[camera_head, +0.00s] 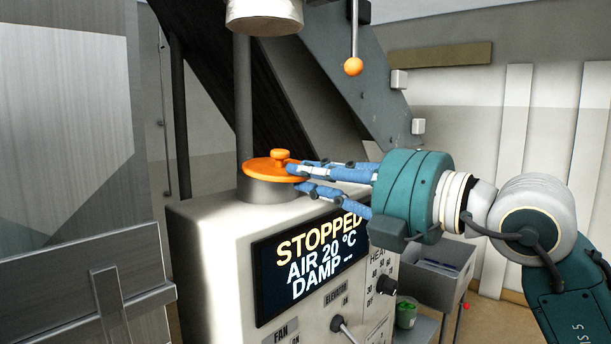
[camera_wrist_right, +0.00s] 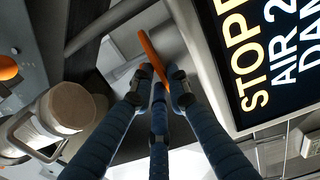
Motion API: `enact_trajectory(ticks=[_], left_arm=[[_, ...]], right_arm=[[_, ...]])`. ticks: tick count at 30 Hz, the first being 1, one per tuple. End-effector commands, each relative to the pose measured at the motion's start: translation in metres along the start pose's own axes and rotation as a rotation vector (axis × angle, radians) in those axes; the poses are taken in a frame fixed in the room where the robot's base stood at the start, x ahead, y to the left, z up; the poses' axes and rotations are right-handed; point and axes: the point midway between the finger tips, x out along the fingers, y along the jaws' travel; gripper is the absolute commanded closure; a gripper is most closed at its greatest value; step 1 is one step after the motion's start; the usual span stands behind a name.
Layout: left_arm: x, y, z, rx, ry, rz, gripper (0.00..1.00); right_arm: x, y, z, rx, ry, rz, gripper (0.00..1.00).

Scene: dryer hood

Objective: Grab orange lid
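The orange lid (camera_head: 266,167), a flat disc with a small knob, sits level on a short grey collar on top of the white control box. It shows edge-on as a thin orange strip in the right wrist view (camera_wrist_right: 150,52). My right gripper (camera_head: 297,177) reaches in from the right at the lid's right edge. Its blue fingers are apart, with upper fingers near the top of the rim and a lower one beneath it. In the right wrist view the fingertips (camera_wrist_right: 158,84) lie around the rim. Contact cannot be told. My left gripper is not in view.
The control box (camera_head: 215,250) has a screen (camera_head: 312,255) reading STOPPED, close below my right fingers, and a lever (camera_head: 345,328). A pale cylinder (camera_head: 264,14) hangs above the lid. An orange ball handle (camera_head: 353,67) hangs at upper right. A grey metal panel (camera_head: 65,130) stands left.

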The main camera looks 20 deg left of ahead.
Motion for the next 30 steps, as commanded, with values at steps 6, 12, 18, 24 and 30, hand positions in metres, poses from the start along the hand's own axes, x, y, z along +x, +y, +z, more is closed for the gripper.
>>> enact_trajectory(ticks=[6, 12, 18, 24, 30], left_arm=[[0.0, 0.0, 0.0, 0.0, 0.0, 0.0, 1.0], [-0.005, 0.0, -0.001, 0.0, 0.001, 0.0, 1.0], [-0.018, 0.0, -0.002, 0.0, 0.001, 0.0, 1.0], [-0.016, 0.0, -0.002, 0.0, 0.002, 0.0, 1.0], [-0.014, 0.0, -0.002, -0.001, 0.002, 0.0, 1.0]], right_arm=[[0.001, -0.004, 0.0, 0.002, 0.001, -0.01, 1.0], [0.001, 0.001, 0.0, 0.002, 0.001, -0.013, 1.0], [0.001, 0.023, 0.0, 0.002, 0.0, -0.011, 1.0], [0.001, 0.022, 0.0, 0.002, 0.0, -0.008, 1.0], [-0.016, 0.029, 0.001, 0.0, -0.001, -0.004, 1.0]])
